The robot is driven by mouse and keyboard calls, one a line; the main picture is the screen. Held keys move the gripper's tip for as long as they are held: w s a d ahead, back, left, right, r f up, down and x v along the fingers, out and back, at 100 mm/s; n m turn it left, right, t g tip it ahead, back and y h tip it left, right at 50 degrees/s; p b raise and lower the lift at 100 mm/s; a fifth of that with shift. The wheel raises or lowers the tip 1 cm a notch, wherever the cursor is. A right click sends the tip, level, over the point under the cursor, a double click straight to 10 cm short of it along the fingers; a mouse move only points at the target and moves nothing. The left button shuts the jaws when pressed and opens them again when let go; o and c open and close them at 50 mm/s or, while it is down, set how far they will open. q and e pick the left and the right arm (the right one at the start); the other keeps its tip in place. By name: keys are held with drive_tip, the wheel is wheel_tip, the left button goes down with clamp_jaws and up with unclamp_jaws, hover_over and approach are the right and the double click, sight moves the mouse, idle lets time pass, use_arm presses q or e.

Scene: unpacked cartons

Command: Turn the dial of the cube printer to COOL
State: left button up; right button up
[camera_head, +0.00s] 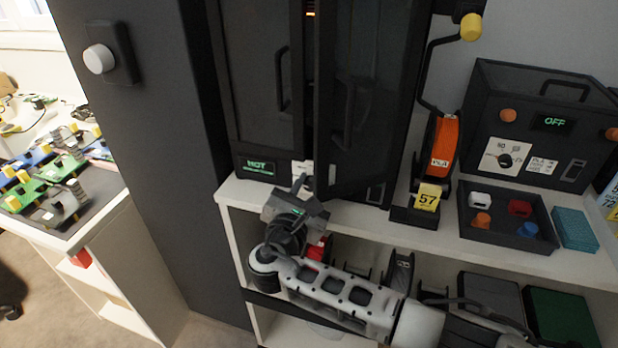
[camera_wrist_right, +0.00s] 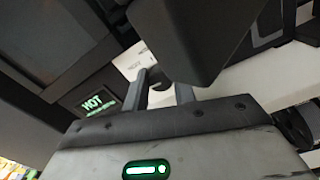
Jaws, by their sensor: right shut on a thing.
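The tall black printer (camera_head: 262,75) stands on the white shelf, and its green display (camera_head: 258,167) reads HOT. The display also shows in the right wrist view (camera_wrist_right: 97,101). My right gripper (camera_head: 302,183) is at the printer's lower front, just right of the display. In the right wrist view its two fingers (camera_wrist_right: 165,84) are shut on a small dark knob (camera_wrist_right: 160,79), which seems to be the dial. The dial's marks are mostly hidden behind the fingers and a dark block. My left gripper is not in view.
The printer's right door (camera_head: 350,110) stands angled outward close above my right gripper. A dark column (camera_head: 150,150) is at left.

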drive_tip(key=shift+n, duration=0.3)
drive_tip(key=shift+f+p, duration=0.1)
drive_tip(key=shift+p, duration=0.2)
drive_tip(key=o, duration=1)
drive_tip(key=shift+s, duration=0.1)
drive_tip(key=b+v, duration=0.1)
drive_tip(key=v, duration=1.5)
drive_tip(key=shift+d, duration=0.1)
